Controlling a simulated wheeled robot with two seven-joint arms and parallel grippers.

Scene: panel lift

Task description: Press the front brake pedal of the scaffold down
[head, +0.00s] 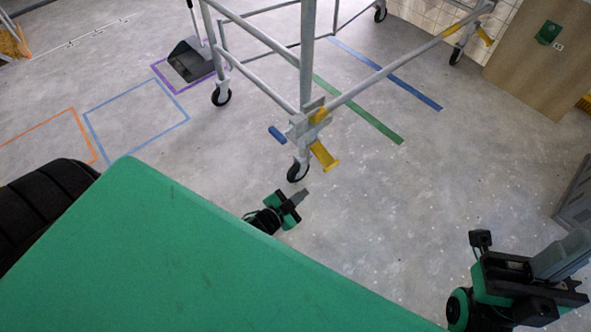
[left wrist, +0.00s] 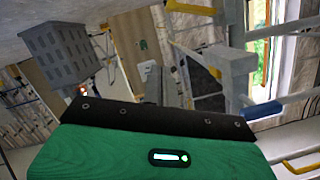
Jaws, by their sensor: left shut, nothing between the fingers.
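The scaffold (head: 307,60) stands on wheels with its near corner facing me. At that corner a yellow pedal (head: 324,155) sticks out, slanting down to the right, above the front caster (head: 298,171). A short blue lever (head: 277,134) sits on the other side of the post. My left gripper (head: 300,196) is shut and empty, low in front of the caster and below the pedal, apart from it. In the left wrist view the yellow pedal (left wrist: 196,60) and blue lever (left wrist: 262,110) show ahead. My right gripper (head: 562,256) is at the lower right, far from the scaffold; its finger opening is unclear.
A green panel (head: 180,250) fills the lower left and covers part of my left arm. A grey crate (head: 577,200) is at the right edge. The floor between scaffold and crate is clear, with coloured tape lines.

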